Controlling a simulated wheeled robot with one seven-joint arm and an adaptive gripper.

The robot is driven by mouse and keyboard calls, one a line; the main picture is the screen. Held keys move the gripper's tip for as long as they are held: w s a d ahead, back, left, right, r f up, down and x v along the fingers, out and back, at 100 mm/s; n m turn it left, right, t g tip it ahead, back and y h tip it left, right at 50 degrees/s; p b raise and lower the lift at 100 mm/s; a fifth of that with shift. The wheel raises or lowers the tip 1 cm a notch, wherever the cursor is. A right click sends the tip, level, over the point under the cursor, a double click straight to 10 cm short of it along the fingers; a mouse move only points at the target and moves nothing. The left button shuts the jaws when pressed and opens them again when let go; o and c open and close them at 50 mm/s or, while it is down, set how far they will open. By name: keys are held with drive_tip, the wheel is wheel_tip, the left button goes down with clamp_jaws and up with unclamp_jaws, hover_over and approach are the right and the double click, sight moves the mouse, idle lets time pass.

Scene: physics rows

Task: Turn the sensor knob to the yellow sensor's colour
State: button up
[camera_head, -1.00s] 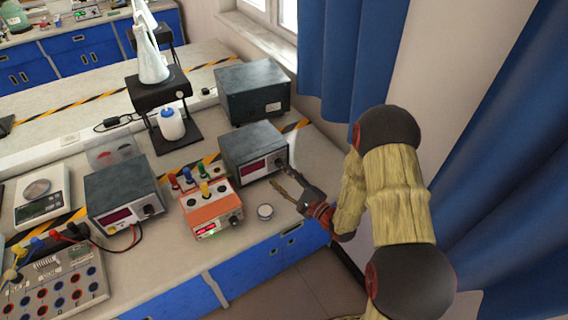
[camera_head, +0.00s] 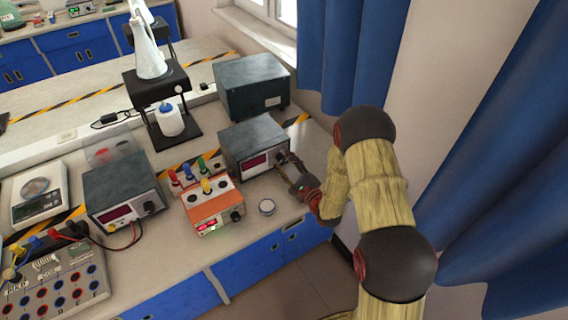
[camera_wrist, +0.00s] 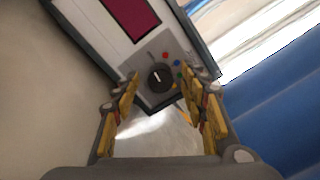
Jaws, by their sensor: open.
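A dark grey instrument (camera_head: 252,138) with a red display stands at the right of the bench. Its black knob (camera_wrist: 160,77) sits on a grey panel with red, blue, green and yellow dots on its right side. A small pale mark shows on the knob; its exact pointing is hard to tell. My gripper (camera_wrist: 160,100) is open, its yellow-padded fingers either side of the knob in the picture; contact cannot be told. In the head view my gripper (camera_head: 287,172) is at the instrument's front right. A yellow-topped post (camera_head: 206,186) stands on the orange box (camera_head: 212,208).
A small round white-rimmed dish (camera_head: 267,207) lies on the bench just left of my gripper. Another grey instrument (camera_head: 122,188) stands further left. A blue curtain (camera_head: 470,190) hangs to the right of my arm.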

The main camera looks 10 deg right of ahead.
drive_tip(key=c, duration=0.3)
drive_tip(key=c, duration=0.8)
clamp_jaws()
